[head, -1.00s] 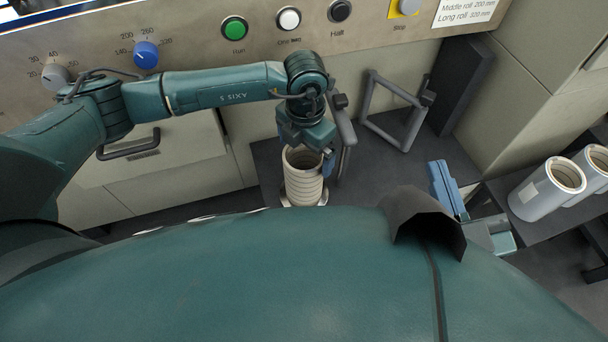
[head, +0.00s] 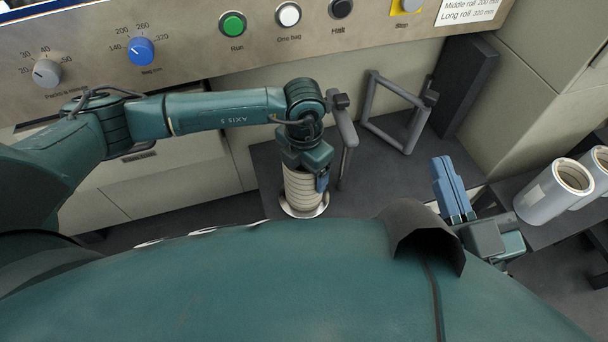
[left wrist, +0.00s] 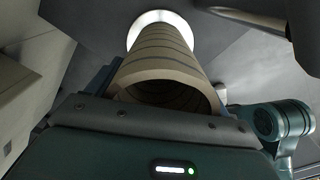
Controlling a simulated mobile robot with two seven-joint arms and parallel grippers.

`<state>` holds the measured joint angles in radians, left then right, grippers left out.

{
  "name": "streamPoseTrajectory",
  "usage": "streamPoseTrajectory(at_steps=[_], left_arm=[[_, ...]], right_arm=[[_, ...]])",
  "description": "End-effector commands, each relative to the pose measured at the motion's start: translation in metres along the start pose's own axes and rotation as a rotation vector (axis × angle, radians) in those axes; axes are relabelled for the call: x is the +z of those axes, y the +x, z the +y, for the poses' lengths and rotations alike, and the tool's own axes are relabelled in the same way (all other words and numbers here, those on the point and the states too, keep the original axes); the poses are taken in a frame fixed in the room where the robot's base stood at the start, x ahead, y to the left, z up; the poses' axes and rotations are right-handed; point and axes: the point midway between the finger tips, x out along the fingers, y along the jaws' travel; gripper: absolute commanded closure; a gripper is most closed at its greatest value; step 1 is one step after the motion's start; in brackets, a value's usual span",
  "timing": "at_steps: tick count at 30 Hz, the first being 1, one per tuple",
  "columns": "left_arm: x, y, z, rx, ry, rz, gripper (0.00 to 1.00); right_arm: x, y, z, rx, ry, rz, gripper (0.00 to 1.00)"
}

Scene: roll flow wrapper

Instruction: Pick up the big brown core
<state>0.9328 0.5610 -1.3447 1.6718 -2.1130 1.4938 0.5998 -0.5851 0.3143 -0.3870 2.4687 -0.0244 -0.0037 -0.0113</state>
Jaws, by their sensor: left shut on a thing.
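The big brown core (head: 298,190) is a ribbed beige-brown tube. It stands upright on a round shiny base (head: 318,210) on the dark surface below the control panel. My left gripper (head: 318,176) is at the core's upper end and shut on it, hiding the rim in the head view. In the left wrist view the core's open end (left wrist: 165,85) sits right at the gripper, and its far end meets the bright round base (left wrist: 160,18). My right gripper (head: 452,188), with blue fingers, is away to the right; whether its jaws are open is unclear.
A grey bar handle (head: 345,140) rises close to the right of the core. A grey angled frame (head: 395,120) stands farther right. The control panel (head: 190,45) spans the back.

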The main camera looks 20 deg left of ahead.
Motion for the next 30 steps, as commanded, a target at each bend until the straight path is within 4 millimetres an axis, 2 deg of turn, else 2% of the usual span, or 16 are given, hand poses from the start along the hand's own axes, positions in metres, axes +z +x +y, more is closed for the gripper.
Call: streamPoseTrajectory(at_steps=[1,6,14,17,21,27,30], left_arm=[[0.000,0.000,0.000,0.000,0.000,0.000,0.34],[0.000,0.000,0.000,0.000,0.000,-0.001,0.48],[0.001,-0.004,0.000,0.000,0.000,-0.002,0.48],[0.001,-0.016,0.000,0.000,0.000,-0.005,0.48],[0.001,-0.045,0.000,0.000,0.000,-0.006,0.48],[0.001,-0.083,0.000,0.000,0.001,-0.003,0.48],[0.001,-0.095,0.001,0.001,0.011,-0.004,0.48]], right_arm=[[0.001,0.000,0.000,0.000,0.000,-0.002,1.00],[0.002,0.000,0.000,0.002,0.002,-0.003,1.00],[0.000,0.001,0.001,0.008,0.006,-0.001,1.00],[-0.005,0.002,0.001,0.009,-0.002,-0.001,1.00],[-0.010,0.002,0.003,0.017,-0.021,-0.014,1.00],[-0.004,-0.001,0.004,0.024,-0.060,-0.050,1.00],[-0.003,-0.002,0.005,0.027,-0.073,-0.053,1.00]])
